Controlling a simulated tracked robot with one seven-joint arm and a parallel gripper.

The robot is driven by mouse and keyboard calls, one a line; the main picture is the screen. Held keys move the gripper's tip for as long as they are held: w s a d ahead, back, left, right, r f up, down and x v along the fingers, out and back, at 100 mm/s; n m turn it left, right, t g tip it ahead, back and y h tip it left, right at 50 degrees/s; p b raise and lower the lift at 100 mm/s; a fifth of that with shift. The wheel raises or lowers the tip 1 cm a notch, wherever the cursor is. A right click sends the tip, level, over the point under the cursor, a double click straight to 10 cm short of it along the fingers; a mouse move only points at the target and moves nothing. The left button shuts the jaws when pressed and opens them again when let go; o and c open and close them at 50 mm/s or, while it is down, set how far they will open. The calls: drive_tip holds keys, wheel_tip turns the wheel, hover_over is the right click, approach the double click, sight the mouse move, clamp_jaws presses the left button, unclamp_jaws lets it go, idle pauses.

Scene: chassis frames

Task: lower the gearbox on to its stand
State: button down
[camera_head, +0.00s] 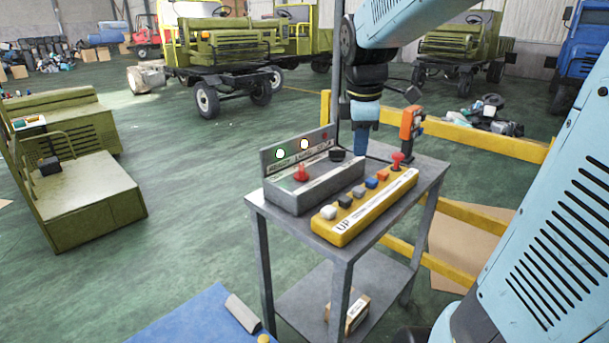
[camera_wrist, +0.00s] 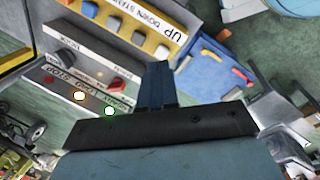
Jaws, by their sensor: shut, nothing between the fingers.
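My gripper (camera_head: 361,152) points down with its blue fingers together, above the far side of a grey metal trolley (camera_head: 436,168). The fingers show in the wrist view (camera_wrist: 158,75) with nothing between them. A yellow control box (camera_head: 352,225) marked UP lies on the trolley with a row of coloured buttons and a red mushroom button (camera_head: 397,160). Behind it is a grey control box (camera_head: 318,188) with a red knob (camera_head: 300,173) and lit green and white lamps. My fingers appear beyond these boxes, apart from the buttons. I cannot make out the gearbox or its stand.
An orange and black device (camera_head: 411,122) stands at the trolley's back right corner. Yellow rails (camera_head: 487,138) run behind the trolley. A blue surface (camera_head: 195,318) is at the bottom. A green bench-like body (camera_head: 88,195) is left; green floor lies between.

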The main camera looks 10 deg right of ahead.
sight(346, 198)
drive_tip(key=w+d+f+n+g+y, duration=0.1)
drive_tip(key=w+f+n+g, duration=0.1)
drive_tip(key=w+n, duration=0.8)
drive_tip(key=shift+w+d+f, duration=0.15)
drive_tip(key=shift+d+f, duration=0.15)
drive_tip(key=shift+f, duration=0.45)
wheel_tip(346, 198, down, 14)
drive_tip(key=shift+r, duration=0.1)
